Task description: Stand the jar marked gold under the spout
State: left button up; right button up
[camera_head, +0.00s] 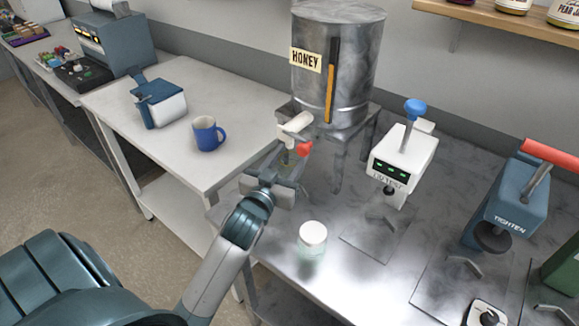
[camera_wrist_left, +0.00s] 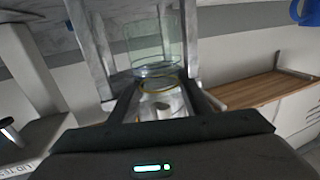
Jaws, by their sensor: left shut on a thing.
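The honey tank (camera_head: 308,88) stands on a raised metal stand, with its pale spout (camera_head: 293,128) and red handle (camera_head: 304,149) at the front. My left gripper (camera_head: 277,178) is below the spout, shut on a clear glass jar. The jar (camera_wrist_left: 155,48) shows between the fingers in the left wrist view, with a thin gold-coloured ring (camera_wrist_left: 157,86) at its near end. In the head view the gripper and spout mostly hide this jar. I cannot tell whether it touches the surface under it. My right gripper is not in view.
Another jar with a white lid (camera_head: 313,233) stands on the metal table in front of the gripper. A white press with a blue knob (camera_head: 403,155) and a blue tightening press (camera_head: 510,205) are to the right. A blue mug (camera_head: 207,134) stands on the left table.

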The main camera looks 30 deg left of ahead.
aim_at(285, 174)
pick_arm(q)
jog(key=shift+f+p, duration=0.45)
jog(key=shift+f, duration=1.2)
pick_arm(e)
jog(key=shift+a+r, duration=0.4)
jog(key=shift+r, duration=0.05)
